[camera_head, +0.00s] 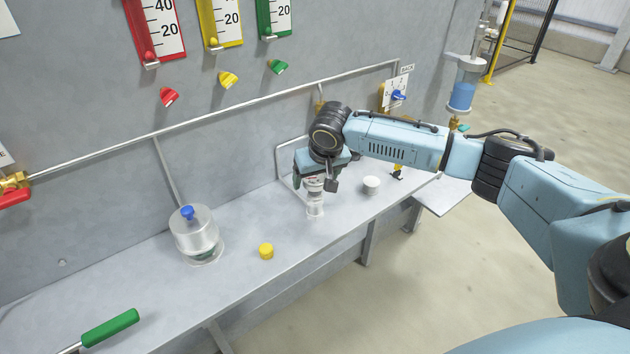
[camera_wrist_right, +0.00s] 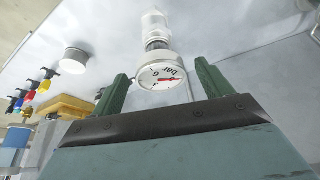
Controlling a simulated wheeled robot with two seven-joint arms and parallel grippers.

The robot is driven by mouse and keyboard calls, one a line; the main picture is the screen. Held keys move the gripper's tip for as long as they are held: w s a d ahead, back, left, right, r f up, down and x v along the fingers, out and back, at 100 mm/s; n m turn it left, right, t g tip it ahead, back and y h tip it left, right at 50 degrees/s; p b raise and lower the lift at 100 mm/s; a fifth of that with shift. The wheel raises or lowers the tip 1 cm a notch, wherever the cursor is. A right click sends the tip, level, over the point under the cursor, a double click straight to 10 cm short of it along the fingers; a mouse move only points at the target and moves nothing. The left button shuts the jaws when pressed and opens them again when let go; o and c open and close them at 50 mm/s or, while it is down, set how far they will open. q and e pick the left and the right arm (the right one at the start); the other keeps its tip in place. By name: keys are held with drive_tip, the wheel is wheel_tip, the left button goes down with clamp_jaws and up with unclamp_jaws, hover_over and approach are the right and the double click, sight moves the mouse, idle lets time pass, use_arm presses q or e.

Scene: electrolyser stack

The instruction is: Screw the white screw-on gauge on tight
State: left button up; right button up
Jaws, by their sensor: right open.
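The white screw-on gauge (camera_wrist_right: 161,78) has a round dial marked "bar" with a red needle. In the right wrist view it is between the two green fingers of my right gripper (camera_wrist_right: 163,70), with gaps at the sides. The fingers are open. Behind the dial is a metallic neck (camera_wrist_right: 156,40) in line with a clear, whitish cylinder (camera_wrist_right: 155,22). In the head view my right gripper (camera_head: 322,182) is over the bench, above that clear cylinder (camera_head: 315,208), and partly hides the gauge (camera_head: 313,184). Whether the gauge is fully seated cannot be told. My left gripper is not in view.
On the grey bench (camera_head: 240,290) are a white cap (camera_head: 371,182), a yellow cap (camera_head: 266,251), a clear jar with a blue knob (camera_head: 195,236) and a green-handled tool (camera_head: 110,327). A pipe (camera_head: 220,104) runs along the wall behind. Bench is clear around the yellow cap.

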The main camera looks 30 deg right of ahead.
drive_tip(key=shift+x, duration=1.25)
drive_tip(key=shift+c, duration=0.5)
drive_tip(key=c, duration=1.1)
drive_tip(key=shift+r+m+p, duration=0.15)
drive_tip(key=shift+m+p, duration=0.25)
drive_tip(key=shift+p, duration=0.3)
drive_tip(key=m+h+p, duration=0.1)
drive_tip(key=m+p, duration=0.1)
drive_tip(key=p, duration=0.1)
drive_tip(key=shift+m+g, duration=0.3)
drive_tip(key=shift+g, duration=0.1)
drive_tip(key=shift+a+m+h+p, duration=0.1)
drive_tip(key=shift+m+h+p, duration=0.3)
drive_tip(key=shift+m+p, duration=0.4)
drive_tip(key=shift+m, duration=0.3)
